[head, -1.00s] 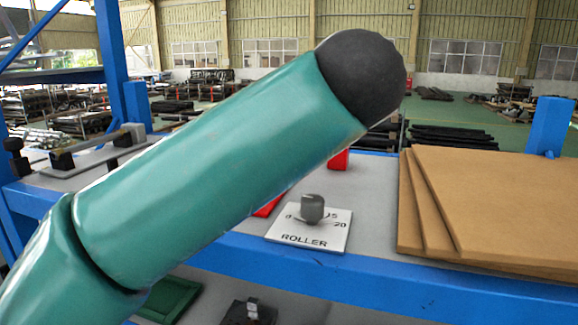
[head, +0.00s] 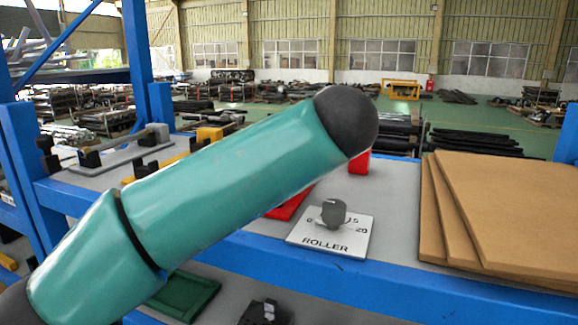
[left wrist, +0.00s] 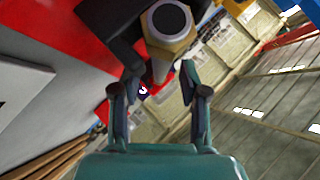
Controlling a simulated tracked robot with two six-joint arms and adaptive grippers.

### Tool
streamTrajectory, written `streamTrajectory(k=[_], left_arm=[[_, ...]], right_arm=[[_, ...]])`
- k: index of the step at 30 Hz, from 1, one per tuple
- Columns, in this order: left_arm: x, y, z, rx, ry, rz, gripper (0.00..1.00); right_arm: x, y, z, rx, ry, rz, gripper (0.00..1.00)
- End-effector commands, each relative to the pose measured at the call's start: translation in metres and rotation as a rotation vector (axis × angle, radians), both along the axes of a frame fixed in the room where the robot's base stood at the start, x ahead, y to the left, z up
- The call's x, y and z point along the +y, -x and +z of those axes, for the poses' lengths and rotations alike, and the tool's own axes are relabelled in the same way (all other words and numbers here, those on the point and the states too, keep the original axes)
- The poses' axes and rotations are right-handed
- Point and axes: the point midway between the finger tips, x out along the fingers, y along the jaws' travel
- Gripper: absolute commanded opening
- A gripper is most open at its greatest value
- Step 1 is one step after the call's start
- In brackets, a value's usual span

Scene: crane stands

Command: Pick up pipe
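My left arm's teal links cross the head view from the lower left, and they hide its gripper there. In the left wrist view my left gripper (left wrist: 159,72) is open, its two fingers apart. A short pipe-like part (left wrist: 169,20) with a dark round end and a brass-coloured hexagonal collar lies just beyond the fingertips, at a black holder (left wrist: 112,18). I cannot tell whether the fingers touch it. In the head view a grey bar (head: 131,138) rests across black supports on a grey plate, at the bench's left. My right gripper is not in view.
A white ROLLER dial plate (head: 325,243) sits at the bench's front, with red parts (head: 358,163) behind it. Brown boards (head: 520,205) are stacked at right. A blue rail (head: 400,284) edges the bench. A yellow part (head: 210,134) stands behind my arm.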

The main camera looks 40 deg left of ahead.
Motion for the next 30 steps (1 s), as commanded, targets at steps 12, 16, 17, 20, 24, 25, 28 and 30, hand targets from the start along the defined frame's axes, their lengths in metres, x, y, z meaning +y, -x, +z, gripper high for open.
streamTrajectory(k=[12, 16, 17, 20, 24, 25, 28, 30], left_arm=[[0.000, 0.000, 0.000, 0.000, -0.001, -0.001, 0.00], [0.000, 0.000, 0.000, 0.001, -0.001, -0.001, 0.00], [0.000, 0.000, 0.000, 0.001, -0.001, -0.001, 0.00], [-0.001, 0.000, 0.001, 0.001, -0.001, -0.001, 0.00], [-0.001, 0.000, 0.007, 0.000, -0.001, -0.001, 0.00], [-0.001, 0.000, 0.010, -0.002, -0.001, -0.001, 0.00], [0.000, 0.000, 0.020, -0.002, 0.000, 0.001, 0.00], [0.000, 0.000, 0.028, -0.003, 0.001, 0.001, 0.00]], right_arm=[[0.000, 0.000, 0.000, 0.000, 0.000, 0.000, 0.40], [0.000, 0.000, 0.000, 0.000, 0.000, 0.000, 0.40], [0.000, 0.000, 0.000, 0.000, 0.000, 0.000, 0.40], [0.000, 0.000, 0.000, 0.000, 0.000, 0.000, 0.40], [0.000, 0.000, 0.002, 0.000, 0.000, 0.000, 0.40], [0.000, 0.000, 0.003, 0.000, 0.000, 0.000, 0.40], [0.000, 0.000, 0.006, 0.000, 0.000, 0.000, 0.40], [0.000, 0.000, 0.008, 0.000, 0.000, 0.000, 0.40]])
